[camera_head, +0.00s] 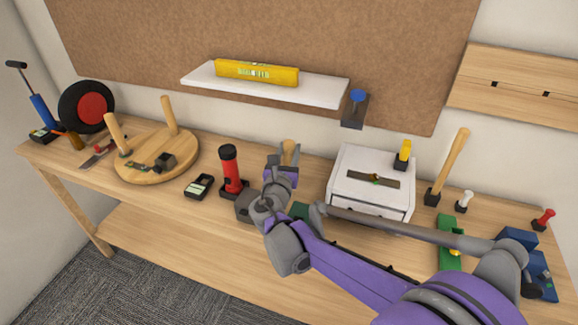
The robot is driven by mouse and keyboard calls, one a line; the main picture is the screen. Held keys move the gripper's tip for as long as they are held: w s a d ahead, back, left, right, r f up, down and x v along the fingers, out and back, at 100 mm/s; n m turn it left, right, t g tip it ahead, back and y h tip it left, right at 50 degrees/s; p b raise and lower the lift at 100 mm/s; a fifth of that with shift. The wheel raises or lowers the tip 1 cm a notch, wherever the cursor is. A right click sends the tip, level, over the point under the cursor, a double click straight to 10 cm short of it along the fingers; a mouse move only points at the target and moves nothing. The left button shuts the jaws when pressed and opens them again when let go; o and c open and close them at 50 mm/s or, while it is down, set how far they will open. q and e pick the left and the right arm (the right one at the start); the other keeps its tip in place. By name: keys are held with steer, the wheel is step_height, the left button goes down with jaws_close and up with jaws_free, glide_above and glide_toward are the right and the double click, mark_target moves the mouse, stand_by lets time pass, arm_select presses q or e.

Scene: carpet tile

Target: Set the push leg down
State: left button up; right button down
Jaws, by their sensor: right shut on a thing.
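My right gripper (281,166) is over the workbench near its middle, shut on a tan wooden piece, which looks like the push leg (289,149). Only the leg's upper end shows past the fingers; its lower part is hidden, so I cannot tell whether it touches the bench. The round wooden seat (185,160) lies on the bench at the left. Two similar wooden legs (114,130) stand up from it, one tilted. My left gripper is not in view.
A white box (345,185) stands to the right. A mallet (449,165) is farther right. A shelf (325,87) hangs above the workbench (130,225).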

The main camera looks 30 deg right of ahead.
mark_target(289, 162)
steer(key=shift+f+b, duration=0.3)
steer(key=shift+f, duration=1.65)
steer(key=shift+f, duration=0.15)
steer(key=shift+c, duration=2.4)
jaws_free()
steer(key=shift+r, duration=0.25)
steer(key=v, duration=1.2)
